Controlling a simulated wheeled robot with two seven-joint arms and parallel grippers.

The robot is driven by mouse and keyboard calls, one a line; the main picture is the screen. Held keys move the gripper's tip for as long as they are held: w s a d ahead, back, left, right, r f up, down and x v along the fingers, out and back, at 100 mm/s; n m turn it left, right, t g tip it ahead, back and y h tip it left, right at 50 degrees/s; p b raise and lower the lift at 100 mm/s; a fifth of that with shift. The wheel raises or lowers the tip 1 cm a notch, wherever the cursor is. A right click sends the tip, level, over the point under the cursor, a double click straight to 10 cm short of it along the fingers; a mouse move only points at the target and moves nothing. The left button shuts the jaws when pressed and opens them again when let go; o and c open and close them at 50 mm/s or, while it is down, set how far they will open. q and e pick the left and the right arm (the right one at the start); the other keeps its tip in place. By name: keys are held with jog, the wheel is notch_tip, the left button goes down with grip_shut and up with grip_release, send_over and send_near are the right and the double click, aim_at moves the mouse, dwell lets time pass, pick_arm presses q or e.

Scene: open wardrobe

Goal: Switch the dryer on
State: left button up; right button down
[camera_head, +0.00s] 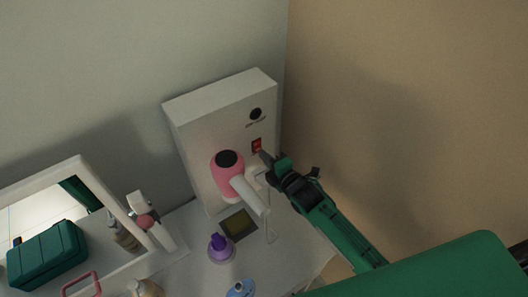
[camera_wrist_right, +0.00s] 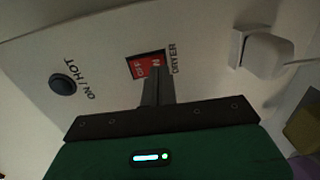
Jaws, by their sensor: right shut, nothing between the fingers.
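A pink hair dryer (camera_head: 228,172) with a white handle hangs on the front of a white panel box (camera_head: 190,121). The red rocker switch (camera_head: 256,145) is on the box, right of the dryer; in the right wrist view the red switch (camera_wrist_right: 141,66) sits beside the word DRYER. My right gripper (camera_head: 264,158) is shut and empty, its fingertips at the switch's lower edge. In the right wrist view the fingers (camera_wrist_right: 156,72) cover part of the switch; I cannot tell whether they touch it. My left gripper is not in view.
A dark round knob (camera_head: 255,113) marked ON / HOT in the right wrist view (camera_wrist_right: 62,84) is above the switch. A white plug (camera_wrist_right: 262,53) with a cord is beside it. A purple bottle (camera_head: 221,247), a mirror (camera_head: 50,225) and a green case (camera_head: 47,255) stand nearby.

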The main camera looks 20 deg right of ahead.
jog(key=shift+w+a, duration=0.15)
jog(key=shift+w, duration=0.35)
